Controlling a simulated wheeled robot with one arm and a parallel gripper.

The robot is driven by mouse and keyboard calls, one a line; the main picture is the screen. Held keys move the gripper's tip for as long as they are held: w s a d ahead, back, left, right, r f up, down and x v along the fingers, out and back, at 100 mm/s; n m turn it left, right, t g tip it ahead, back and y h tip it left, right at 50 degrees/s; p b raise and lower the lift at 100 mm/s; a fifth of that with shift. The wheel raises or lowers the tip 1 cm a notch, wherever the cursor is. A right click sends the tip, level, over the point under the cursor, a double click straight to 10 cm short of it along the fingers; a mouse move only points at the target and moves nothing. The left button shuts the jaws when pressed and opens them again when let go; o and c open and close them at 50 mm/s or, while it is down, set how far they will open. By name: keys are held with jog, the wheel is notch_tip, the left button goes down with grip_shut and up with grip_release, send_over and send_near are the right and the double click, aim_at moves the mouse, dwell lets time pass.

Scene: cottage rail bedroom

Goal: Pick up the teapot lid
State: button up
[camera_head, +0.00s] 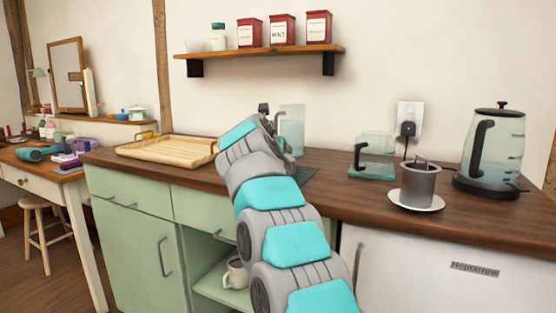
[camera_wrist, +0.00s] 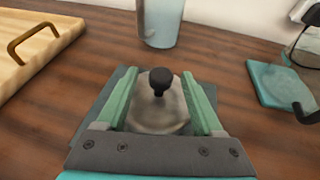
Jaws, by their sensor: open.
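The teapot lid shows in the wrist view as a round, greyish, see-through disc (camera_wrist: 158,112) with a black knob (camera_wrist: 160,82) on top. It lies over a dark slate-like mat (camera_wrist: 117,92) on the wooden counter. My gripper (camera_wrist: 160,78) is open, with one green finger to the left of the lid and one to the right. The knob stands between the fingers. I cannot tell whether the fingers touch the lid's rim. In the head view my arm hides the lid and most of my gripper.
A clear tumbler (camera_head: 292,120) stands just behind the mat. A wooden tray (camera_head: 165,150) lies to the left. To the right are a glass vessel with a black handle (camera_head: 375,165), a grey metal cup (camera_head: 419,185) on a saucer, and a glass kettle (camera_head: 497,150). A shelf (camera_head: 260,51) hangs above.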

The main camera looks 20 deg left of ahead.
jog(key=shift+w+a+p, duration=0.15)
jog(key=shift+w+p, duration=0.15)
jog(key=shift+w, duration=0.6)
jog(key=shift+p+x, duration=0.75)
jog(key=shift+x, duration=0.25)
jog(key=shift+c, duration=0.3)
jog(key=shift+f, duration=0.1)
grip_shut()
